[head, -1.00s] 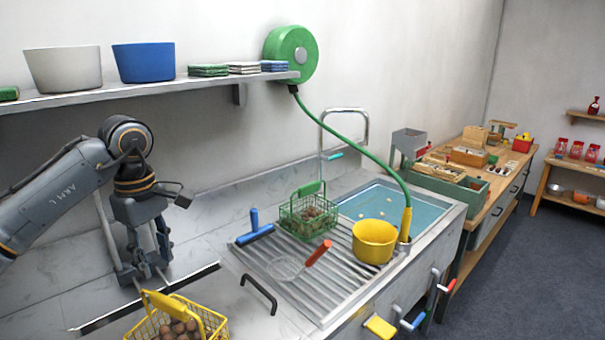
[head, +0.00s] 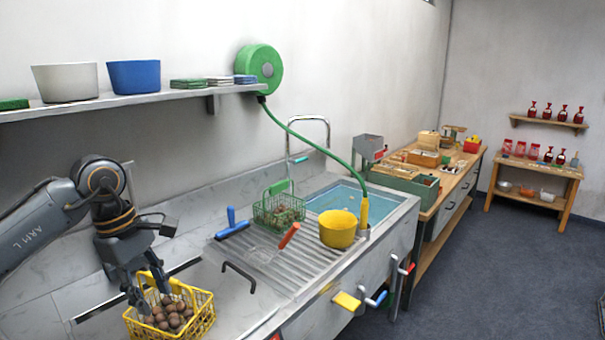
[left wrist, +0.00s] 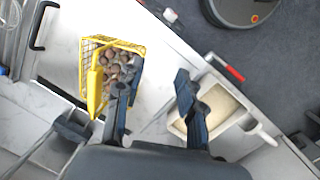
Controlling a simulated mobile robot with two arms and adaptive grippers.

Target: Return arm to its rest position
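My left gripper (head: 150,293) is at the lower left in the head view, its fingers pointing down in front of the yellow wire basket (head: 203,322) of brown chestnuts (head: 172,316). In the left wrist view the gripper (left wrist: 152,88) has its two fingers spread apart with nothing between them. The yellow basket (left wrist: 127,44) lies beside the left finger there, its handle (left wrist: 95,92) outside the finger gap. Whether a finger touches the basket is unclear. My right gripper is in neither view.
A draining board holds a green wire basket (head: 276,212), with a yellow pot (head: 338,229) beside it and a blue-water sink (head: 345,190) behind. A shelf (head: 130,100) runs along the wall above. A pale tray (left wrist: 222,118) shows in the left wrist view.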

